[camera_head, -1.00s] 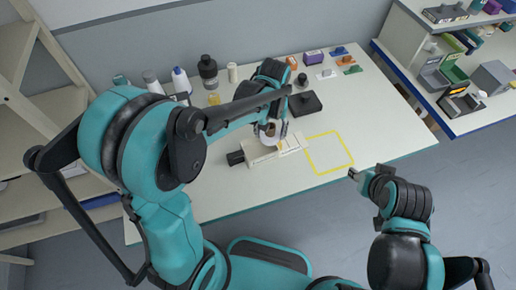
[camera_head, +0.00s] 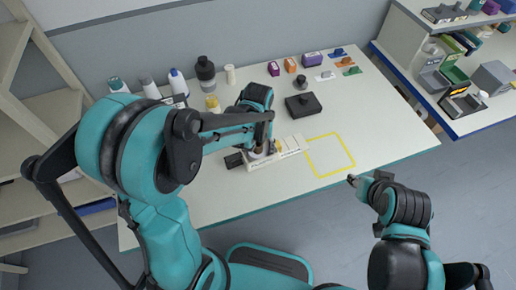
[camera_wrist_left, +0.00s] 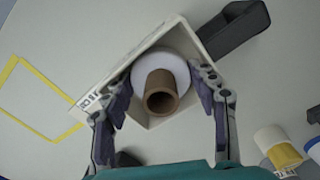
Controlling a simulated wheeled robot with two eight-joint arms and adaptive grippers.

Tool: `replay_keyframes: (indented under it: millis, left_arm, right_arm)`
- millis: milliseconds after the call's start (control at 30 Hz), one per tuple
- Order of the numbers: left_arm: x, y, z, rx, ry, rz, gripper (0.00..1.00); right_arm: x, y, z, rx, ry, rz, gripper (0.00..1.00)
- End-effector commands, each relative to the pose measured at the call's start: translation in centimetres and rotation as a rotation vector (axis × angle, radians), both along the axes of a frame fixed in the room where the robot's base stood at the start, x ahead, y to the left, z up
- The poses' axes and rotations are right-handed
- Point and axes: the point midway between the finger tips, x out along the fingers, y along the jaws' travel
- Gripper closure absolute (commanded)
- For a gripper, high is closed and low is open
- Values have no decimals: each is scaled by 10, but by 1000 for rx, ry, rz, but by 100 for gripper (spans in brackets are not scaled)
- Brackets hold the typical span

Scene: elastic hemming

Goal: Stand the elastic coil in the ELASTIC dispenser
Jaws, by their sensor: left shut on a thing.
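The white elastic coil with a brown tube core (camera_wrist_left: 172,68) is between the fingers of my left gripper (camera_wrist_left: 163,97) in the left wrist view. My left gripper also shows in the head view (camera_head: 260,148) and is shut on the coil, with one finger on each side. The coil is within the walls of the pale, open-topped dispenser (camera_head: 291,146), which shows around it in the wrist view (camera_wrist_left: 190,38). Whether the coil touches the dispenser floor is hidden. My right gripper (camera_head: 353,180) is off the table's front edge, too small to read.
A yellow outlined square (camera_head: 330,155) lies empty right of the dispenser. A black block (camera_head: 303,105) stands behind. Bottles (camera_head: 205,73) and small coloured boxes (camera_head: 312,60) line the table's back. A shelf unit with bins (camera_head: 455,75) stands at the right.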

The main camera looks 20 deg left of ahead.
Motion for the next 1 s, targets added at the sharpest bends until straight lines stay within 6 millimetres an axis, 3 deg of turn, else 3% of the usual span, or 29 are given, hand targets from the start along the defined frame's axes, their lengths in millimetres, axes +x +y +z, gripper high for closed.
replay_keyframes:
  millis: [467, 800, 1000]
  left_arm:
    - [0, 0, 8, 0, 0, 0, 33]
    - [0, 0, 80, 0, 0, 0, 33]
    - [0, 0, 112, 0, 0, 0, 33]
  right_arm:
    - [0, 0, 5, 0, 0, 0, 60]
    - [0, 0, 31, 0, 0, 0, 60]
    - [0, 0, 40, 0, 0, 0, 60]
